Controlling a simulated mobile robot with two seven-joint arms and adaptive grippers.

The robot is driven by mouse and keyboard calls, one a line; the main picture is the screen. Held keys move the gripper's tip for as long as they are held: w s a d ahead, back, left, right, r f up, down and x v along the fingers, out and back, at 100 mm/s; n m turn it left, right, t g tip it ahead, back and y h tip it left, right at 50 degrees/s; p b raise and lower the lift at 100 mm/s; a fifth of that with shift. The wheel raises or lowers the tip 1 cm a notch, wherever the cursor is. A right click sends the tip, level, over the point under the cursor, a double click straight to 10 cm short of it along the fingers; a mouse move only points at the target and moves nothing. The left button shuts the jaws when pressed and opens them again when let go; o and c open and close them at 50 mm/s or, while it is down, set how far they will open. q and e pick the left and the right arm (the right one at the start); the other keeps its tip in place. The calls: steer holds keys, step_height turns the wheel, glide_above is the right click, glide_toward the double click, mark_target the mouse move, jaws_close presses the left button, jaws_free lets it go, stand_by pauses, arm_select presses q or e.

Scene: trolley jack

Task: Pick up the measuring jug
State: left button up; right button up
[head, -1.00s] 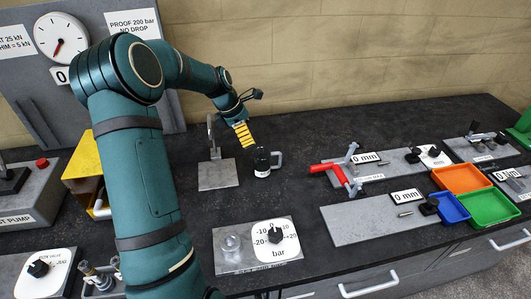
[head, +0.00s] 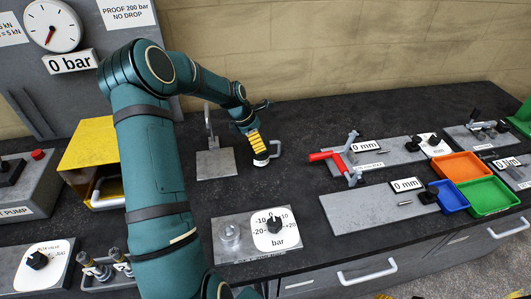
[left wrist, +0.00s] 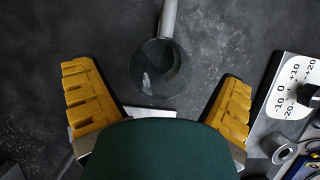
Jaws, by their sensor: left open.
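The measuring jug shows in the left wrist view as a dark round vessel (left wrist: 160,67) seen from above, with a grey handle (left wrist: 169,18) pointing to the top of the picture. My left gripper (left wrist: 157,80) is open, its yellow fingers well apart on either side of the jug's near side. In the head view the left gripper (head: 258,147) is at the jug and hides most of it. The jug's pale lower edge (head: 261,163) and its handle (head: 276,149) show there. My right gripper is not clearly in view.
A grey plate with an upright post (head: 215,163) stands left of the jug. The bar dial plate (head: 232,241) lies nearer. A red-handled clamp fixture (head: 336,157) and coloured trays (head: 487,197) are to the right. A yellow box (head: 90,145) is left, beside my arm.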

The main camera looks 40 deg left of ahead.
mark_target(269, 155)
arm_select(q)
steer(key=shift+x, duration=1.95)
steer(key=c, duration=1.3)
